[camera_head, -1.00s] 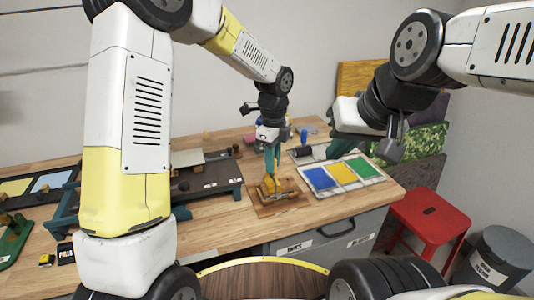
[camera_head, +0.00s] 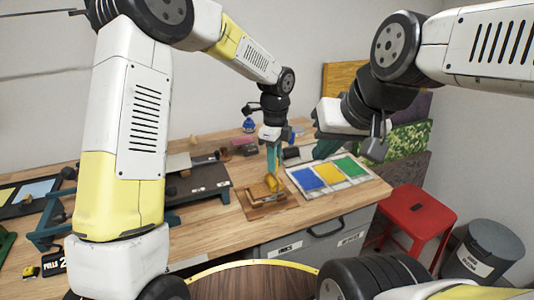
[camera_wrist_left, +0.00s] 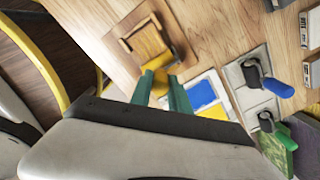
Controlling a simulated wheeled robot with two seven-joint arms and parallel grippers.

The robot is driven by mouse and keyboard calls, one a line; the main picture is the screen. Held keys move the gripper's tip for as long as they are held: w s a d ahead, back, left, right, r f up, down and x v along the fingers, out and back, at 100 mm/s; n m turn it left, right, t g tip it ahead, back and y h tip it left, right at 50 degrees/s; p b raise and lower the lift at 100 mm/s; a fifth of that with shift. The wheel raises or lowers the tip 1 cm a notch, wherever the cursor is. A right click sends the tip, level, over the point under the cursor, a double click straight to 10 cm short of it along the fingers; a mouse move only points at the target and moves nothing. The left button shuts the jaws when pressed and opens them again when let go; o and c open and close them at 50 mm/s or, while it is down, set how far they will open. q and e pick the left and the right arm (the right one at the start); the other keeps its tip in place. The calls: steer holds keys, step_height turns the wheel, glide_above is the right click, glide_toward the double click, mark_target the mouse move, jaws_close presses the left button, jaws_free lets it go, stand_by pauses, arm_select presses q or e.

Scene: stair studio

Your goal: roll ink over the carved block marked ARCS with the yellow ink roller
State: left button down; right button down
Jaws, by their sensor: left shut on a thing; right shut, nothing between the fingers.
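My left gripper (camera_head: 273,172) is shut on the yellow ink roller (camera_head: 273,185), over the back right part of a small wooden board (camera_head: 252,213). A brown block (camera_head: 257,193) sits on this board, left of the roller; its marking is not readable. In the left wrist view, the yellow roller (camera_wrist_left: 147,42) is at the left gripper's fingertips (camera_wrist_left: 161,77), over or on the block (camera_wrist_left: 138,42). I cannot tell whether the roller touches the block. My right gripper (camera_head: 326,148) is shut and empty, in the air before the ink slab's back edge.
An ink slab with blue (camera_head: 307,179), yellow (camera_head: 329,173) and green (camera_head: 350,167) pads lies right of the board. A dark press bed (camera_head: 200,180) stands to the left. A red stool (camera_head: 418,213) and bin (camera_head: 485,250) stand right.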

arm_select(q)
steer(key=shift+w+d, duration=0.2)
steer(key=shift+d, duration=0.6)
steer(key=shift+s+a, duration=1.25)
steer(key=shift+a, duration=3.2)
steer(key=shift+w+d, duration=0.4)
steer(key=shift+d, duration=1.1)
steer(key=shift+w+d, duration=0.45)
steer(key=shift+d, duration=1)
steer(key=shift+w+d, duration=0.4)
steer(key=shift+d, duration=1.1)
steer(key=s+a, duration=0.2)
steer(key=a, duration=0.7)
steer(key=shift+s, duration=0.25)
step_height(320, 180, up, 7)
